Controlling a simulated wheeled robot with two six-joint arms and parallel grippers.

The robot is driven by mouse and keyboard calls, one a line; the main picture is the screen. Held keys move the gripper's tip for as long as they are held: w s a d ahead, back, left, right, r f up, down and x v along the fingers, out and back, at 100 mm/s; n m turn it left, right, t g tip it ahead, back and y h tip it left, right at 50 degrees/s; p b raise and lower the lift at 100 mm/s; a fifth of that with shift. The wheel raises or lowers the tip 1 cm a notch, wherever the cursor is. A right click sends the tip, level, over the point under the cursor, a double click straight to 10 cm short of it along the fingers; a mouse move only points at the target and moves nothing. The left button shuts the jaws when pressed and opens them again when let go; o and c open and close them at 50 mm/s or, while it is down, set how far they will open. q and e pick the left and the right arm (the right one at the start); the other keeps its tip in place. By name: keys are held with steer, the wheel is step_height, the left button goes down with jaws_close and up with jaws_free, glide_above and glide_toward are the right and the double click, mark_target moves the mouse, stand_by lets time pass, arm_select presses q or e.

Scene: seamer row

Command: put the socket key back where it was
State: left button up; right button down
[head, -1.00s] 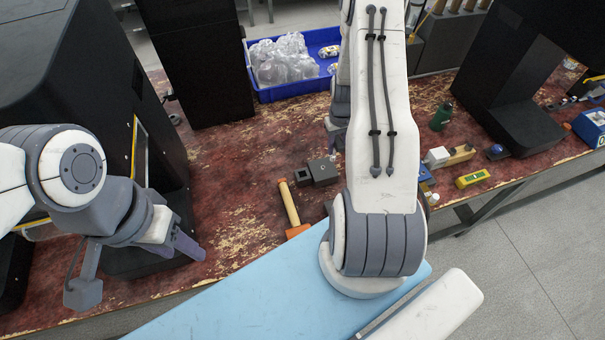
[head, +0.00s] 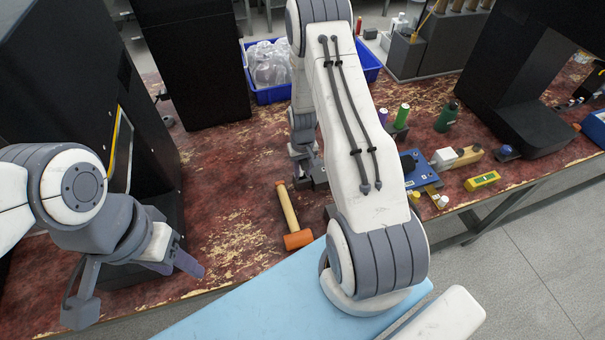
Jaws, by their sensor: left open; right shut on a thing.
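I cannot make out the socket key; my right arm hides what its gripper holds. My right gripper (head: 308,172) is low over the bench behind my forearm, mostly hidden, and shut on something. A dark grey block (head: 319,177) shows at the gripper, just beyond the mallet; whether they touch I cannot tell. My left gripper (head: 135,287) is open and empty at the bench's front left, with its fingers wide apart.
A mallet (head: 297,240) with an orange head lies left of my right arm. A blue bin (head: 272,95) with clear bags stands at the back. Black machines flank the bench. A blue device (head: 420,172), a yellow level (head: 482,181) and bottles (head: 402,116) stand right. The bench's left middle is clear.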

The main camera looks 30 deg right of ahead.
steer(key=shift+s+a, duration=0.1)
steer(key=shift+s, duration=0.1)
steer(key=c, duration=0.6)
jaws_free()
